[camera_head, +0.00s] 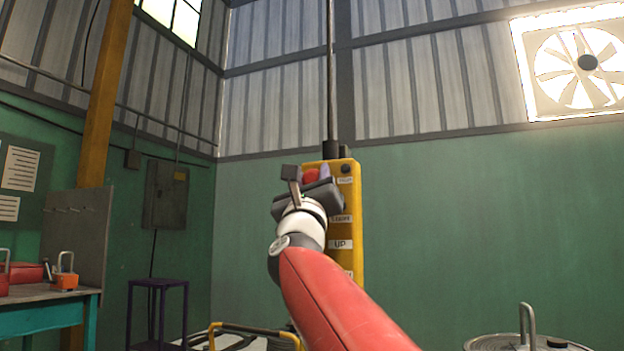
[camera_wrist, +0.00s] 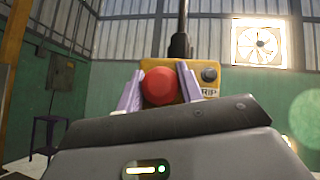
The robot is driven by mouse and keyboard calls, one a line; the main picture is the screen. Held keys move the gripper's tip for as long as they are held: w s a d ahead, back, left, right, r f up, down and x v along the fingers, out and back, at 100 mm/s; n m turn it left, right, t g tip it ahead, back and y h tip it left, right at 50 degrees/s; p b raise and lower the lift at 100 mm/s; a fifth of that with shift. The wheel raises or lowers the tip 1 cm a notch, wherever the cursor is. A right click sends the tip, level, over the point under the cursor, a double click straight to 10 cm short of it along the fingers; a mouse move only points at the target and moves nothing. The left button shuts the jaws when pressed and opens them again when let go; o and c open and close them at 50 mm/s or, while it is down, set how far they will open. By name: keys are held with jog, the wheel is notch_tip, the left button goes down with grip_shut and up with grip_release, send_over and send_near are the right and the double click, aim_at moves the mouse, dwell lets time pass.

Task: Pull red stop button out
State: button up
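The red stop button (camera_wrist: 161,87) is a round red knob on the face of a yellow control box (camera_wrist: 225,75). In the head view the button (camera_head: 311,175) shows partly behind my gripper (camera_head: 308,178), near the top of the hanging yellow box (camera_head: 343,245). In the wrist view my gripper's two pale lavender fingers (camera_wrist: 161,80) stand on either side of the button, very close to its edges. I cannot tell whether they press on it or leave a thin gap. My gripper's dark body hides the lower part of the box.
A black knob (camera_wrist: 209,74) sits right of the button, above a label partly reading "RIP". The box hangs from a dark pole (camera_head: 331,80). A workbench (camera_head: 45,293) stands left, a purple stool (camera_head: 158,285) nearby, and a round metal lid (camera_head: 500,343) lower right.

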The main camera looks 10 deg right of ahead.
grip_shut()
jog(key=shift+s+a+f+b, duration=0.15)
jog(key=shift+s+a+b, duration=0.15)
jog(key=shift+s+b, duration=0.25)
jog(key=o, duration=0.7)
grip_release()
jog(key=shift+o, duration=0.2)
jog(key=b+v, duration=0.3)
jog(key=v, duration=0.4)
jog(key=shift+s+a+f+b, duration=0.2)
jog(key=shift+s+b, duration=0.05)
jog(key=shift+b, duration=0.05)
